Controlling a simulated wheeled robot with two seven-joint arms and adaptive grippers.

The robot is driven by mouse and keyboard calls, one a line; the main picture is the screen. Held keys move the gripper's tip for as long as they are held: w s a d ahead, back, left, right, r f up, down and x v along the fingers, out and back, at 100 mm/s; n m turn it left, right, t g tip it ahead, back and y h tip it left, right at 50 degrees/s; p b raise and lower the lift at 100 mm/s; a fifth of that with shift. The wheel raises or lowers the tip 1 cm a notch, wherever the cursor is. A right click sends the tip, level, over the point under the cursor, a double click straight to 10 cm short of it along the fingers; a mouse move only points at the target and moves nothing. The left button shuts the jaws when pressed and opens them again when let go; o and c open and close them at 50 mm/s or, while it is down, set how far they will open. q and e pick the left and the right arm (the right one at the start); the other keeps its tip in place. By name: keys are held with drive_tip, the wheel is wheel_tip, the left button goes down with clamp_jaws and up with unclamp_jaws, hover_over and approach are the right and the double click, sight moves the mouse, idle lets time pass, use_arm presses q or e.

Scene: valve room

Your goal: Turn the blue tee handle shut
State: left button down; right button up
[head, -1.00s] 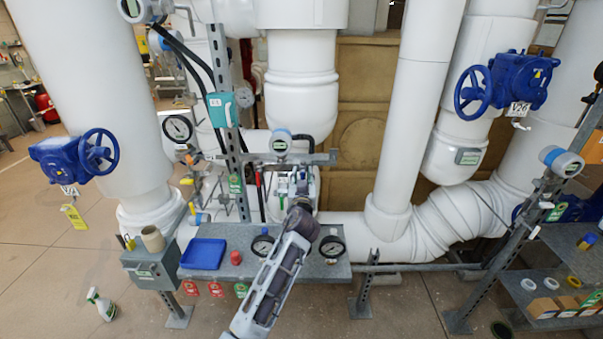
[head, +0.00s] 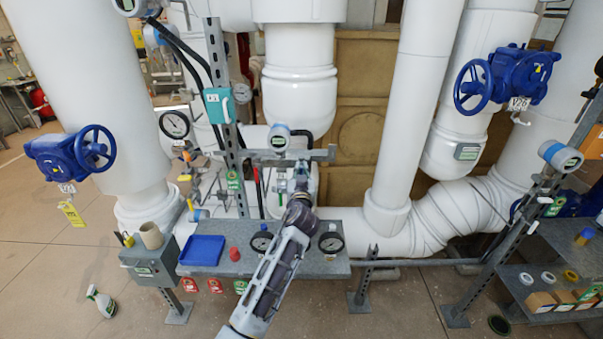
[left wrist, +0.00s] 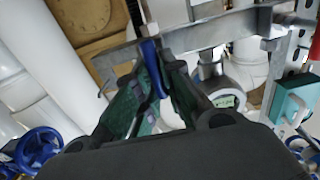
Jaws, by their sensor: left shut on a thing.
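The blue tee handle (left wrist: 151,66) shows in the left wrist view as a narrow blue bar, upright and slightly tilted, between my fingertips. My left gripper (left wrist: 156,80) is shut on it, with one dark green finger on each side. In the head view my left gripper (head: 301,178) reaches up to the pipework behind the grey bench, below a grey horizontal rail (head: 312,156). There my own wrist and fingers hide most of the handle, so its angle cannot be read from that view. My right gripper is in neither current view.
The grey bench (head: 335,268) carries a blue tray (head: 203,251) and two dial gauges (head: 331,243). A perforated upright post (head: 227,130) stands left of my gripper. Large blue handwheels (head: 96,147) are at both sides, well apart from it.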

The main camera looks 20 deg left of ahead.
use_arm(q)
drive_tip(key=shift+d+m, duration=0.1)
drive_tip(key=shift+m, duration=0.3)
drive_tip(key=m, duration=0.4)
drive_tip(key=shift+d, duration=0.2)
drive_tip(key=shift+w+d+f+m+p, duration=0.2)
drive_tip(key=shift+m+p, duration=0.55)
drive_tip(key=shift+m, duration=1.45)
drive_tip(key=shift+s+d+f+m+p, duration=0.2)
drive_tip(key=shift+m+p, duration=0.5)
drive_tip(key=shift+m, duration=1.5)
drive_tip(key=shift+w+d+f+m+p, duration=0.25)
drive_tip(key=shift+m+p, duration=0.5)
drive_tip(key=shift+m, duration=1.45)
drive_tip(key=shift+s+a+f, duration=0.1)
drive_tip(key=shift+a, duration=0.1)
drive_tip(key=c, duration=1.5)
unclamp_jaws()
